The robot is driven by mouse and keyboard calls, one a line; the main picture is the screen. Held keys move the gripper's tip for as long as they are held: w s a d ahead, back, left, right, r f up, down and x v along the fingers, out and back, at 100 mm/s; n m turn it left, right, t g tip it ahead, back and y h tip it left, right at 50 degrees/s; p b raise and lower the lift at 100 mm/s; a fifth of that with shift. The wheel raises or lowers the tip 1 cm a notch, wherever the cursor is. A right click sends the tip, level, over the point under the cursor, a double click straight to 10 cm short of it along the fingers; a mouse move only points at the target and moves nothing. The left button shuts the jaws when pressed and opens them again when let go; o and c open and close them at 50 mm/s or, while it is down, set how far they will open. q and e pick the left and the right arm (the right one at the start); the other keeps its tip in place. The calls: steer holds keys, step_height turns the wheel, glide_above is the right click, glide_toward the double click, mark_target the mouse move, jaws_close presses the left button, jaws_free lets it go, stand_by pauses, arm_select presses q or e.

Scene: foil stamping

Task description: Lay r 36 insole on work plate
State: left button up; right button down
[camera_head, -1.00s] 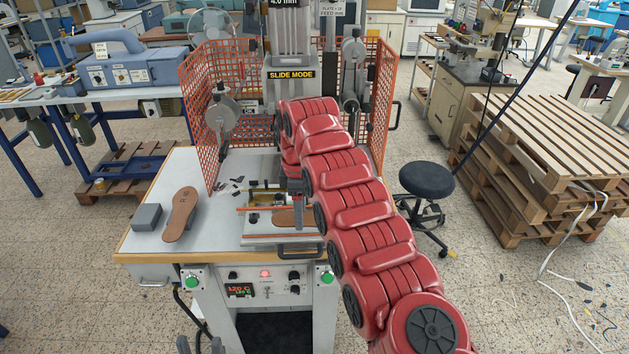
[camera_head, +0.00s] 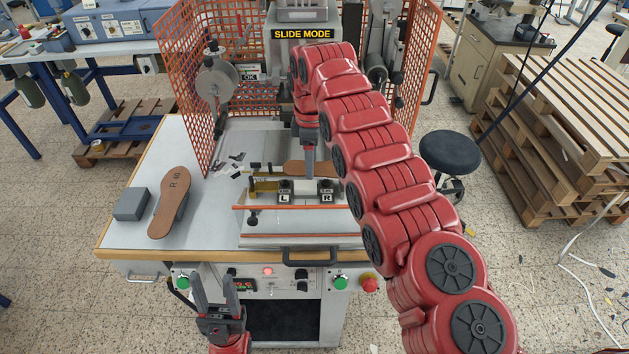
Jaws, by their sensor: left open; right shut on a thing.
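My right arm reaches over the press table, and its gripper (camera_head: 309,170) is shut on a brown insole (camera_head: 296,168). The insole is held level at the back of the work plate (camera_head: 290,222), behind the blocks marked L (camera_head: 285,196) and R (camera_head: 326,196). The gripper and arm hide part of it, and I cannot tell whether it touches the plate. My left gripper (camera_head: 212,285) is open and empty before the table's front.
A grey block (camera_head: 131,204) stands beside the left insole. Orange mesh guards (camera_head: 200,90) flank the press. Small dark scraps (camera_head: 235,160) lie left of the plate. A handle (camera_head: 310,257) juts out at the front. The table's left front is clear.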

mark_target(311, 186)
steer(key=shift+w+f+p, duration=0.25)
steer(key=shift+f+p, duration=0.05)
steer(key=shift+f, duration=0.55)
step_height(311, 186, down, 4)
steer(key=shift+s+r+p, duration=0.1)
steer(key=shift+p, duration=0.9)
steer(key=shift+f, duration=0.25)
steer(key=shift+f+b, duration=0.2)
steer(key=shift+b, duration=0.3)
steer(key=shift+c, duration=1.9)
jaws_free()
steer(key=shift+r, duration=0.15)
